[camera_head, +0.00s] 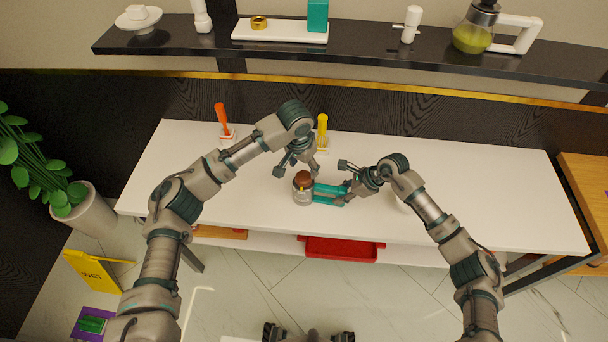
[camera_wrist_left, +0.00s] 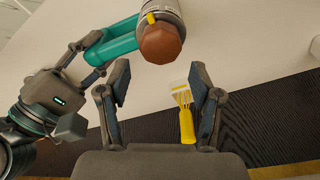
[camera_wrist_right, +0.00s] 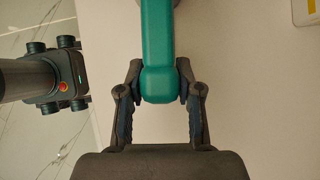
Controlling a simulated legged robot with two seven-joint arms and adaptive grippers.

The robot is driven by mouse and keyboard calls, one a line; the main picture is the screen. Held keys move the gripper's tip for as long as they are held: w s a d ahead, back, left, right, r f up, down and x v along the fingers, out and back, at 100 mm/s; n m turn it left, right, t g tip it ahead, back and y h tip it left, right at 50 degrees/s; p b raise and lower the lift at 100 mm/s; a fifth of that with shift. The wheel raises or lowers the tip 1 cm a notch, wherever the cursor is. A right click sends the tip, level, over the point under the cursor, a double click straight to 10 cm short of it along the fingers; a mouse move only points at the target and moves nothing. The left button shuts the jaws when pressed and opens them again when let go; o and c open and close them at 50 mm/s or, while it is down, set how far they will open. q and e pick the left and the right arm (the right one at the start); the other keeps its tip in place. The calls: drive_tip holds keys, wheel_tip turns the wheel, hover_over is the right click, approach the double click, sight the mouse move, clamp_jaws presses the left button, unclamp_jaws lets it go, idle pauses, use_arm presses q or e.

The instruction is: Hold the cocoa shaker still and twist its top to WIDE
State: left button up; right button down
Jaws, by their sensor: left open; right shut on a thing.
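The cocoa shaker (camera_head: 303,195) stands on the white table, with a brown domed top (camera_head: 303,177), a grey body and a teal handle (camera_head: 327,202) to its right. A small yellow mark (camera_wrist_left: 151,18) shows on the body beside the top in the left wrist view. My right gripper (camera_wrist_right: 158,85) is shut on the teal handle. My left gripper (camera_head: 299,168) is open and empty, close above the brown top; in the left wrist view the top (camera_wrist_left: 160,44) lies just beyond its fingertips, apart from them. No WIDE lettering is readable.
Orange-handled (camera_head: 221,118) and yellow-handled (camera_head: 322,130) utensils stand at the table's back. A dark shelf (camera_head: 370,45) with a tray, carafe and other items runs above. The white table (camera_head: 480,200) is clear at the right. A red tray (camera_head: 342,250) sits below.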

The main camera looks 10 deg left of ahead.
sight(304, 176)
use_arm(q)
drive_tip(key=shift+f, duration=2.75)
